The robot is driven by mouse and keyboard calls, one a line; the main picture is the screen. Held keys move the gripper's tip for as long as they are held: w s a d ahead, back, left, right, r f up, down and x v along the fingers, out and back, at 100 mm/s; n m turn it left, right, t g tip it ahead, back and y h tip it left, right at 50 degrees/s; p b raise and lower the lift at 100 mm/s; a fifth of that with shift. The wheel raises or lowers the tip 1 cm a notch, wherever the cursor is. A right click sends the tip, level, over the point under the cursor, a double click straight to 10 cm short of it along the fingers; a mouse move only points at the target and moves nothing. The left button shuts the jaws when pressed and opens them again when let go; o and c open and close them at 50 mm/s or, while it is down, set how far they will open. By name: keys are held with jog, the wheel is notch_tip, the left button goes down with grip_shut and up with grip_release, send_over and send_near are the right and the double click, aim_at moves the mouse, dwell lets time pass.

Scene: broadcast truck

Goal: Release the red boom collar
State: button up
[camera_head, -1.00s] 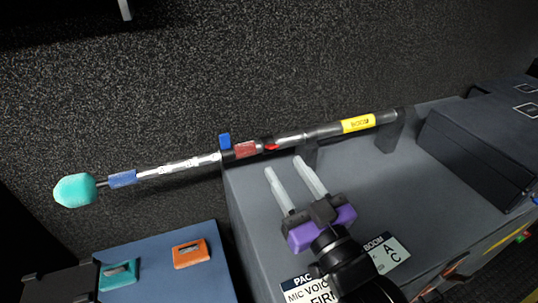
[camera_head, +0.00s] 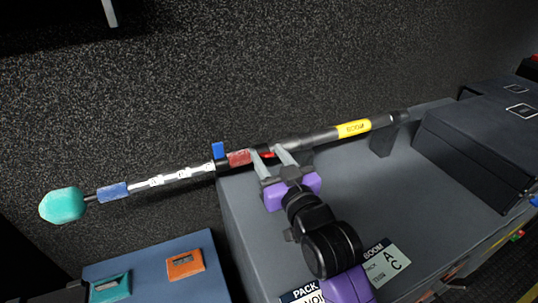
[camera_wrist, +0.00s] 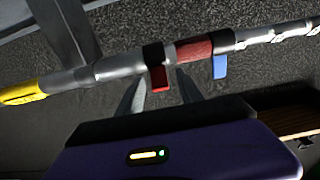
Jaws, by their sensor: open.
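The boom pole (camera_head: 318,139) runs across the back of the grey case, with a teal foam microphone (camera_head: 63,204) at its left end. The red boom collar's lever (camera_wrist: 160,79) hangs from a dark collar in the wrist view; in the head view a bit of its red (camera_head: 268,155) shows between the fingers. A red band (camera_head: 239,157) lies beside it, then a blue lever (camera_head: 218,150), also in the wrist view (camera_wrist: 220,67). My gripper (camera_head: 266,151) is open at the pole, its fingers (camera_wrist: 159,90) on either side of the red lever in the wrist view. Contact cannot be told.
The pole carries a yellow label (camera_head: 353,128) and rests on a dark support (camera_head: 383,143) at the right. A dark box (camera_head: 472,150) stands at right. Orange (camera_head: 185,264) and teal (camera_head: 110,288) pieces sit on the blue-grey case at lower left. A speckled wall stands behind.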

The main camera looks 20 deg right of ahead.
jog(key=shift+w, duration=0.2)
grip_shut()
jog(key=shift+f+t+b, duration=0.3)
jog(key=shift+f+b, duration=0.1)
jog(key=shift+b, duration=0.6)
jog(key=shift+s+t+b, duration=0.15)
jog(key=shift+t+b, duration=0.25)
jog(key=shift+b, duration=0.4)
jog(key=shift+r, duration=0.15)
grip_release()
